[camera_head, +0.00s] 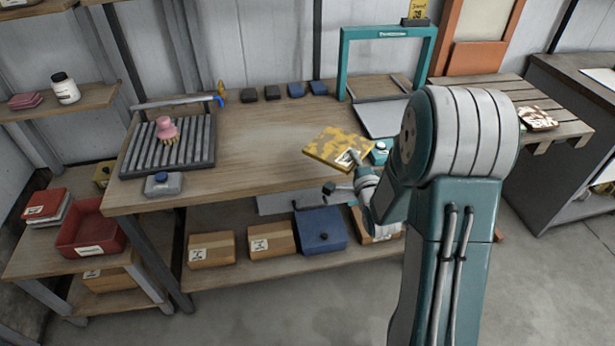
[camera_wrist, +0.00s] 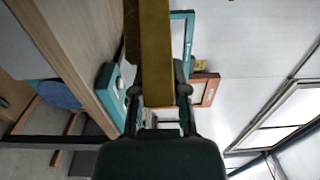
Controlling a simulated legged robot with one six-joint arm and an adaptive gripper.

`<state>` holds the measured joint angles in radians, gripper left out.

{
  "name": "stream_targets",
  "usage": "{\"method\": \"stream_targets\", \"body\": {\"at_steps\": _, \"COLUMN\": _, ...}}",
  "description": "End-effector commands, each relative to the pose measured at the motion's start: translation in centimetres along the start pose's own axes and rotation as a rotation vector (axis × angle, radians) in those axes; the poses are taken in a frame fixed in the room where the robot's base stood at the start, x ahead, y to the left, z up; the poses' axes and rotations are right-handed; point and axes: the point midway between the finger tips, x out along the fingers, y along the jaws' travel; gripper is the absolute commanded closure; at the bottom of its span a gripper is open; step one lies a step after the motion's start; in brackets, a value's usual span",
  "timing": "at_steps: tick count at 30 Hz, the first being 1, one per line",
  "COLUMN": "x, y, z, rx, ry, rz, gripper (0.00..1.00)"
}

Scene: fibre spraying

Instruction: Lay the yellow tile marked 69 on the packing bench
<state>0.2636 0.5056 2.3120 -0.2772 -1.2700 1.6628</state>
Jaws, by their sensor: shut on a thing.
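The yellow tile (camera_head: 335,143) has a mottled yellow and grey face and a white label whose marking is too small to read. My gripper (camera_head: 346,172) is shut on the tile's near right edge. In the wrist view the tile (camera_wrist: 155,45) shows edge-on between the two fingers of my gripper (camera_wrist: 159,92). The tile is held roughly level above the right part of the wooden bench (camera_head: 255,135). The bench surface also shows in the wrist view (camera_wrist: 85,45), apart from the tile.
A slatted grey rack with a pink-topped brush (camera_head: 167,130) stands at the bench's left. A teal frame (camera_head: 388,32) stands at the back right. A teal item (camera_head: 380,153) sits close to the tile's right. The bench's middle is clear.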

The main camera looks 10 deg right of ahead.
Motion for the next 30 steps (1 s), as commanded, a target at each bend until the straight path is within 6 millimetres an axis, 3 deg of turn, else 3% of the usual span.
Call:
{"method": "stream_targets", "body": {"at_steps": 9, "x": 3.4, "y": 3.0, "z": 5.7, "rx": 0.001, "ry": -0.004, "rz": -0.004, "gripper": 1.00}}
{"method": "stream_targets", "body": {"at_steps": 15, "x": 4.7, "y": 6.4, "z": 7.8, "rx": 0.000, "ry": -0.002, "rz": -0.003, "gripper": 1.00}}
{"method": "stream_targets", "body": {"at_steps": 24, "x": 5.7, "y": 8.9, "z": 9.5, "rx": 0.000, "ry": -0.001, "rz": -0.005, "gripper": 1.00}}
{"method": "stream_targets", "body": {"at_steps": 30, "x": 5.6, "y": 11.4, "z": 9.3, "rx": 0.000, "ry": 0.001, "rz": -0.004, "gripper": 1.00}}
